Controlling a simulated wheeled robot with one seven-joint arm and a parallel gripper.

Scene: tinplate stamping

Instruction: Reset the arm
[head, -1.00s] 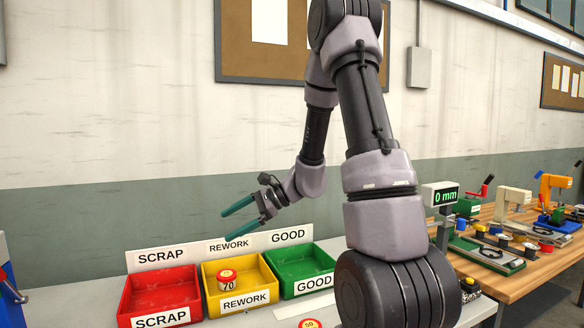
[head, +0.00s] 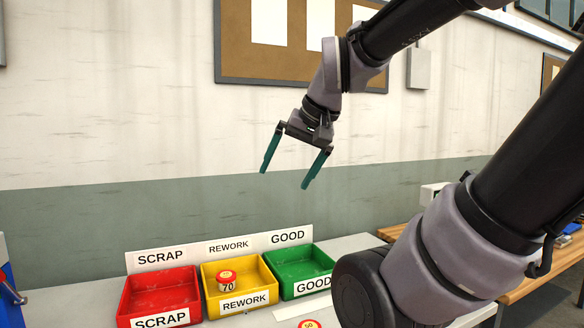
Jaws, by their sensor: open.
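My gripper (head: 290,170) is open and empty, with two green fingers spread apart and pointing down. It hangs in the air in front of the wall, well above the bins as seen in the head view. My arm reaches in from the right side of the picture, bent, with its lower links covering the right part of the bench.
Below stand a red SCRAP bin (head: 125,300), a yellow REWORK bin (head: 208,303) holding a tin marked 70 (head: 227,281), and a green GOOD bin (head: 290,288). Another tin marked 50 (head: 309,324) sits at the bottom edge. A wooden table (head: 530,287) is partly hidden at right.

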